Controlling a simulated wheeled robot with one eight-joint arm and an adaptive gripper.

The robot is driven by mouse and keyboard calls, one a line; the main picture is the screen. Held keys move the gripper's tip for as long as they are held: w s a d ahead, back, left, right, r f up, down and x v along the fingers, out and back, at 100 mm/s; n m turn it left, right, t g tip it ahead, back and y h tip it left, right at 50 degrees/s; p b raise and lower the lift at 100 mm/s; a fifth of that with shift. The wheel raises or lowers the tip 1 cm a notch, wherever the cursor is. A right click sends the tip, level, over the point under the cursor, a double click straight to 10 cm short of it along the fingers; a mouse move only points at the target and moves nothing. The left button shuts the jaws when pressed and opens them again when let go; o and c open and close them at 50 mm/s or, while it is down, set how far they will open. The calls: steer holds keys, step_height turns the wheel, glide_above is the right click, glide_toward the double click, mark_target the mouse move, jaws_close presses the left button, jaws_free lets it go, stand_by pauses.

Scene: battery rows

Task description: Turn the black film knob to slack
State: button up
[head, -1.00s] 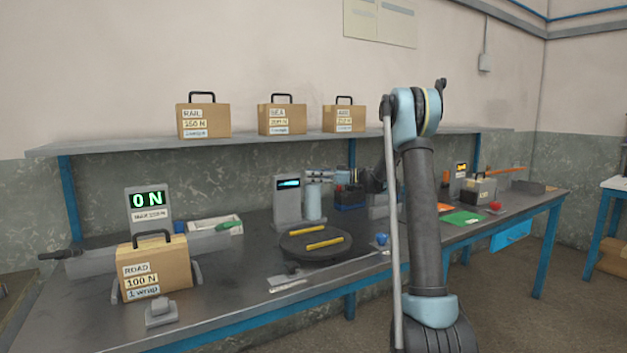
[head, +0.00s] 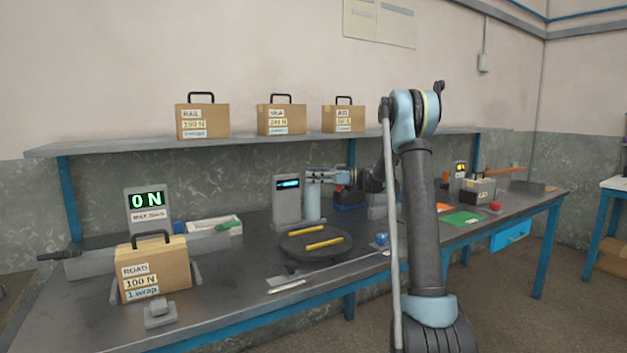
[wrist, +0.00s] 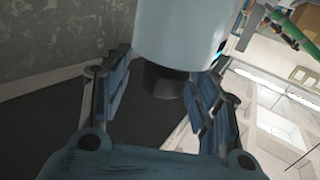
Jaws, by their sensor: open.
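The black film knob (wrist: 164,82) sticks out from the end of the pale blue film roll (wrist: 180,35) in the wrist view. My gripper (wrist: 168,72) is open, with one blue-padded finger on each side of the knob. I see gaps between the knob and the fingers, so it is not gripped. In the head view the film roll (head: 313,204) stands beside a grey post (head: 287,203) with a lit display. My gripper (head: 314,174) is at the top of the roll there and hides the knob.
A dark round turntable (head: 315,252) with two yellow bars stands in front of the roll. A blue-and-black battery (head: 349,198) is behind my gripper. A cardboard ROAD case (head: 155,270) stands at left before a meter (head: 147,203) reading 0 N. A shelf (head: 250,143) runs above.

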steer(key=d, duration=1.2)
steer(key=shift+w, duration=0.2)
steer(key=s+f+m+h, duration=0.2)
steer(key=s+m+h, duration=0.1)
steer(key=s, duration=0.6)
steer(key=s+f+m+t+h, duration=0.1)
steer(key=s+m+h, duration=0.2)
steer(key=s, duration=0.7)
steer(key=s+f+m+h, duration=0.2)
steer(key=s+m+h, duration=0.15)
steer(key=s, duration=0.55)
steer(key=s+d+f+m+h, duration=0.2)
steer(key=s+d+f, duration=0.3)
steer(key=s, duration=0.3)
steer(key=s+d+f+m+t+h, duration=0.1)
steer(key=s+d+f+m+h, duration=0.2)
steer(key=s+d+f, duration=0.2)
steer(key=s+d+f+m+h, duration=0.3)
steer(key=s+d+f, duration=0.2)
steer(key=s+f, duration=0.4)
steer(key=s, duration=0.3)
steer(key=shift+s+d+t, duration=0.15)
steer(key=shift+d+t, duration=0.1)
steer(key=shift+t, duration=0.05)
steer(key=shift+m+h, duration=0.25)
